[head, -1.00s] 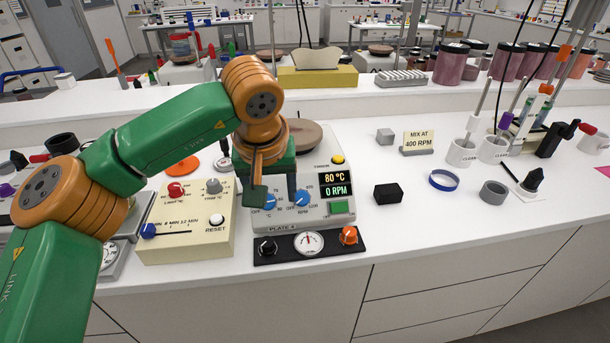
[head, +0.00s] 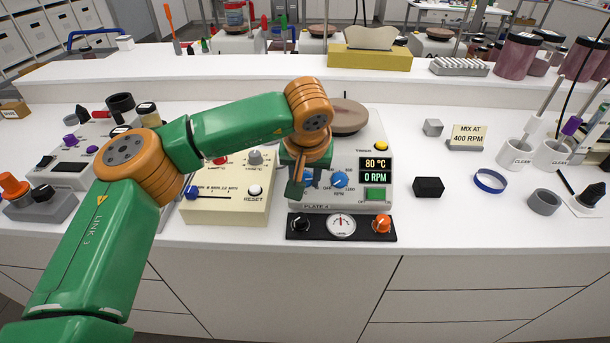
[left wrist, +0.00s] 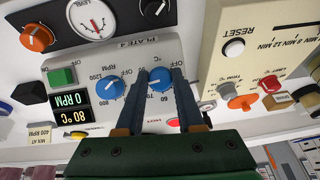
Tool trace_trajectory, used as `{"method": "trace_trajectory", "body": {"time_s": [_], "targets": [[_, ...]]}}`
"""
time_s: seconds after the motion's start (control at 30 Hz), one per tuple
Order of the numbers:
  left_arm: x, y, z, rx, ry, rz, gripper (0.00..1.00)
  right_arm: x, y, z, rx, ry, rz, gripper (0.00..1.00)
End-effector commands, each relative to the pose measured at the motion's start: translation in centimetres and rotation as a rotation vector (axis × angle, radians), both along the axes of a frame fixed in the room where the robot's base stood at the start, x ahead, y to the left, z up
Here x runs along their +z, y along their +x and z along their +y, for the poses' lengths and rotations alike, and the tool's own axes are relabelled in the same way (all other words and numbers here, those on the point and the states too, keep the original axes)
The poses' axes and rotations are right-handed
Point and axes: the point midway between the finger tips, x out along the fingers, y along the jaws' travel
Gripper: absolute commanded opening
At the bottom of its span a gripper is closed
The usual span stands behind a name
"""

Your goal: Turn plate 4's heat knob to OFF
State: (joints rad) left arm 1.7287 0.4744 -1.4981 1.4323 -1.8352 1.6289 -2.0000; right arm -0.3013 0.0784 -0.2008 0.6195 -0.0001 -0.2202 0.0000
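Plate 4 (head: 376,142) is a pale hotplate with a round brown top. Its display reads 80 °C and 0 RPM. Its blue heat knob (head: 306,178) is partly hidden by my left gripper (head: 297,182); the blue RPM knob (head: 339,180) sits to its right. In the left wrist view the heat knob (left wrist: 160,80) lies between the two fingertips of my left gripper (left wrist: 160,72). The fingers flank it closely, but whether they press on it is unclear. Its pointer setting cannot be read surely. My right gripper is not in view.
A cream timer box (head: 228,205) with a RESET button stands left of plate 4. A black strip (head: 372,228) with a dial and two knobs lies in front. A black block (head: 428,187) and blue ring (head: 490,181) lie to the right.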

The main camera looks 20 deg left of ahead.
Motion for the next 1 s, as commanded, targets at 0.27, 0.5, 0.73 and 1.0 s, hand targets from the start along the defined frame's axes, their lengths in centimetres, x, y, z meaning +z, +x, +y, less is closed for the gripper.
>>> {"method": "trace_trajectory", "body": {"time_s": [0.27,0.5,0.73,1.0], "targets": [[0.0,0.0,0.1,0.006,-0.003,-0.001,0.0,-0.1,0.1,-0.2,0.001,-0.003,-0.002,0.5],[-0.2,0.0,0.1,0.062,-0.059,-0.019,0.0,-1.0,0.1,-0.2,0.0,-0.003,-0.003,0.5],[-0.4,0.0,0.2,0.188,-0.184,-0.056,0.0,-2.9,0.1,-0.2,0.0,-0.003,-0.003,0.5],[-0.6,0.0,0.3,0.368,-0.363,-0.106,0.0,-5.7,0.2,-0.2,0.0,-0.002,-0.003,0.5]]}}
